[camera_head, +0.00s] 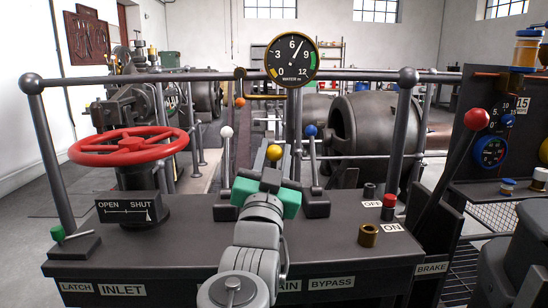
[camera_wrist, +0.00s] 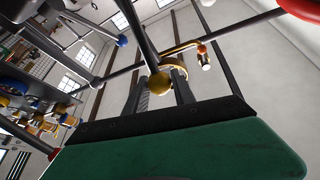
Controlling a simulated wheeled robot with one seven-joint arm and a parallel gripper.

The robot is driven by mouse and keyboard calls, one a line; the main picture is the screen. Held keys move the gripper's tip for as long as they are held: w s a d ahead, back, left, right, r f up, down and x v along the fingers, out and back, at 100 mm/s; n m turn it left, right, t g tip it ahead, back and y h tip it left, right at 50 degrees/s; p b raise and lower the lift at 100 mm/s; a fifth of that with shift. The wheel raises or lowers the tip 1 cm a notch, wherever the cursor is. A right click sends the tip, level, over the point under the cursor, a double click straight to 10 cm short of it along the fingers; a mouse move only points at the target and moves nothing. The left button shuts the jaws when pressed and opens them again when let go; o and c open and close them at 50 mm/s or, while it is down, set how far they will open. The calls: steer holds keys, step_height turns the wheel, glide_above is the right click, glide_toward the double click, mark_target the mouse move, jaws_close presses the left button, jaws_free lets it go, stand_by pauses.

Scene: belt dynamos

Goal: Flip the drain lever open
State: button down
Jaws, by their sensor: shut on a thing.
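The yellow knob (camera_head: 274,152) of the middle lever shows in the head view just beyond my gripper (camera_head: 272,166), above a label ending in "AIN" (camera_head: 284,285) that my arm partly covers. In the wrist view the yellow knob (camera_wrist: 158,83) sits between the two dark fingers of my gripper (camera_wrist: 163,92). The fingers are shut on this lever at or near its knob. Its shaft and base are hidden by my green-sided gripper and arm, so its exact tilt cannot be told.
A white-knobbed lever (camera_head: 226,132) stands close on the left and a blue-knobbed lever (camera_head: 311,131) close on the right. A red handwheel (camera_head: 130,147) is farther left. A rail (camera_head: 190,77) and a round gauge (camera_head: 291,60) are behind. A red-knobbed brake lever (camera_head: 476,120) leans at right.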

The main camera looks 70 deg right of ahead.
steer(key=shift+s+f, duration=0.1)
steer(key=shift+f, duration=0.25)
steer(key=c, duration=1.4)
jaws_free()
steer(key=shift+o, duration=0.3)
steer(key=shift+r, duration=0.1)
steer(key=p+v, duration=0.1)
steer(key=v, duration=0.7)
